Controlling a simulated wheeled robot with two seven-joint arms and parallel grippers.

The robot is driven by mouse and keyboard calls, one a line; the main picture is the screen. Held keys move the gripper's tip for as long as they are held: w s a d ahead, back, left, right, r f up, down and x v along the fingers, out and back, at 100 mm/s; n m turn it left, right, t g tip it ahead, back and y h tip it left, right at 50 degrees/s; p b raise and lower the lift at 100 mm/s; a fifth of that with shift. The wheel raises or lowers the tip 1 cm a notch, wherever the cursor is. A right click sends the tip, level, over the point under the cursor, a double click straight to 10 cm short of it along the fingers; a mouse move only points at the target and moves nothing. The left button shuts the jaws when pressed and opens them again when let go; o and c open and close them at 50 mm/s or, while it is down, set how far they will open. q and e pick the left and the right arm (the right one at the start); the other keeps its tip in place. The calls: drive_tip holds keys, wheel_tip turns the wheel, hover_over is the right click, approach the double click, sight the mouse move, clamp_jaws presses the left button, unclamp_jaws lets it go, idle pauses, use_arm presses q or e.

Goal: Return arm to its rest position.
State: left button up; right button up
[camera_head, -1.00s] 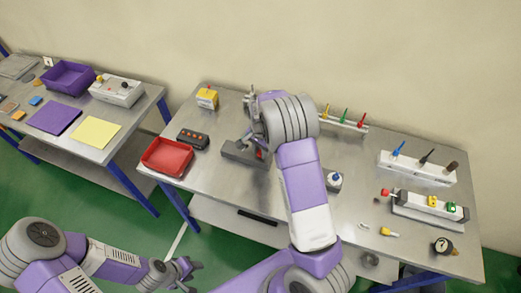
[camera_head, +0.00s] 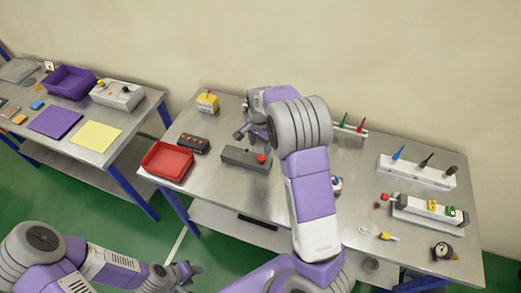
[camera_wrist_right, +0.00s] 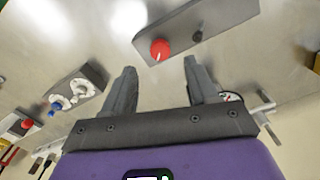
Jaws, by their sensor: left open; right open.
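My right arm reaches up over the main steel table in the head view. Its gripper (camera_head: 243,130) is partly hidden behind its own wrist and is beside the grey block with a red knob (camera_head: 245,156). In the right wrist view the right gripper (camera_wrist_right: 160,78) has its two fingers apart, with nothing between them. The grey block with the red knob (camera_wrist_right: 190,32) lies beyond the fingertips there. My left gripper (camera_head: 188,275) is at the bottom of the head view, open and empty, low over the green floor.
On the main table are a red tray (camera_head: 166,160), a dark box with orange buttons (camera_head: 193,143), a yellow box (camera_head: 207,101), a white rack with screwdrivers (camera_head: 415,170) and a pressure gauge (camera_head: 443,251). A second table at left holds a purple bin (camera_head: 68,80).

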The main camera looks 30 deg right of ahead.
drive_tip(key=shift+r, duration=0.55)
